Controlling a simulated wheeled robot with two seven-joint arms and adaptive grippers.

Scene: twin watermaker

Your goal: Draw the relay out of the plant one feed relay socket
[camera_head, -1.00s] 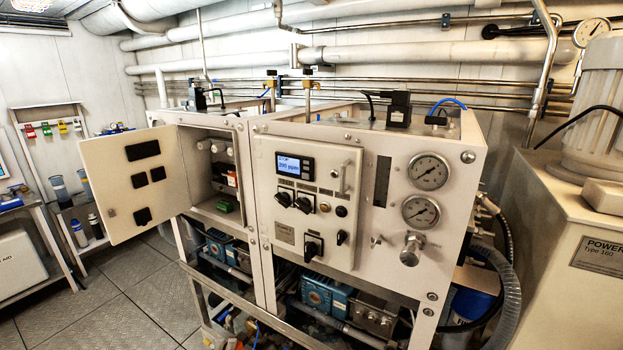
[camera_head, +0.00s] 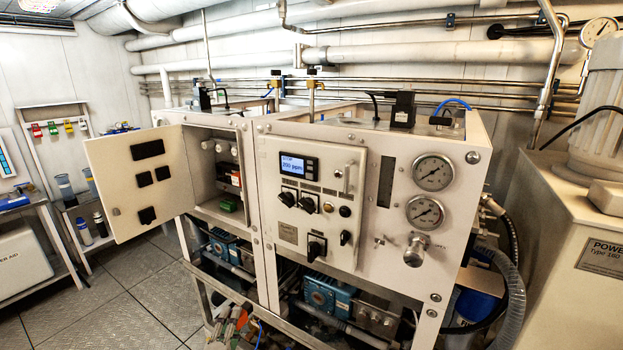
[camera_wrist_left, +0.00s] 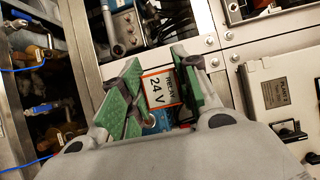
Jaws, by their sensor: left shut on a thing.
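My left gripper (camera_wrist_left: 157,88) is shut on the relay (camera_wrist_left: 162,90), a small block with a white, orange-edged label reading RELAY 24 V. The relay is between the green finger pads in the left wrist view, clear of the cabinet. I cannot make out the socket clearly. My right gripper is in neither current view.
The open cabinet door (camera_head: 130,195) sticks out to the left. The closed panel (camera_head: 320,245) with display and knobs is on the right; its plate reads PLANT 2 in the left wrist view (camera_wrist_left: 286,90). Blue pumps sit below. The floor at left (camera_head: 125,300) is clear.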

